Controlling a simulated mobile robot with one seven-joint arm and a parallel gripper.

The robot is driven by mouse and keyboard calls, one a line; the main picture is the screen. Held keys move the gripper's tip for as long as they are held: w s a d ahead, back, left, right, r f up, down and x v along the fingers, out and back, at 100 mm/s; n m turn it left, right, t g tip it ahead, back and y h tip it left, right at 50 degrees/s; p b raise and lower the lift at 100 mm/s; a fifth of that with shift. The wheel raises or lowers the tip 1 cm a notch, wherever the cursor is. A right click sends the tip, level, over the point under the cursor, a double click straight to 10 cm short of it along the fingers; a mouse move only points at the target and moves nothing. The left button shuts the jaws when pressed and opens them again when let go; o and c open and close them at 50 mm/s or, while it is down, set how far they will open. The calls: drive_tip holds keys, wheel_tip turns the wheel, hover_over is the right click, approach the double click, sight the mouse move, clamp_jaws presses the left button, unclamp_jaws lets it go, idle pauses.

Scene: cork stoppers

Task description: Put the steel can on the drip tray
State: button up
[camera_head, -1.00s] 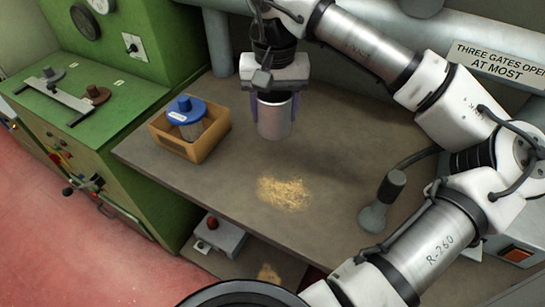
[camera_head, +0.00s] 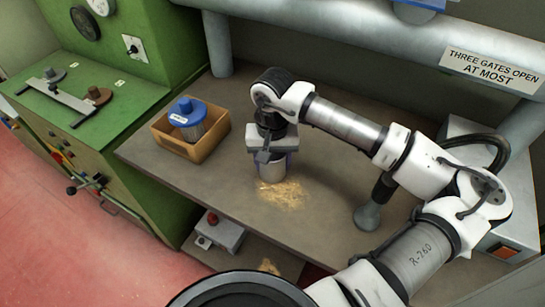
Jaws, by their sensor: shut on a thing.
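The steel can (camera_head: 270,173) is a plain grey cylinder. My gripper (camera_head: 272,162) points down and is shut on it, with the fingers on its sides. The can is upright over the brown bench, at the upper left edge of a patch of cork crumbs. I cannot tell whether its base touches the bench. The gripper hides the can's top. I cannot make out a drip tray for certain in this view.
A tan box (camera_head: 166,144) holding a blue-lidded jar (camera_head: 188,116) stands left of the can on the bench (camera_head: 325,210). Cork crumbs (camera_head: 287,195) lie beside the can. A dark-handled grey tool (camera_head: 368,214) stands at right. A green machine (camera_head: 95,110) borders the left.

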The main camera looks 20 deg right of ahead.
drive_tip(key=shift+f+b, duration=0.2)
drive_tip(key=shift+b, duration=0.15)
drive_tip(key=o, duration=1)
drive_tip(key=shift+r, duration=0.1)
drive_tip(key=shift+r, duration=0.1)
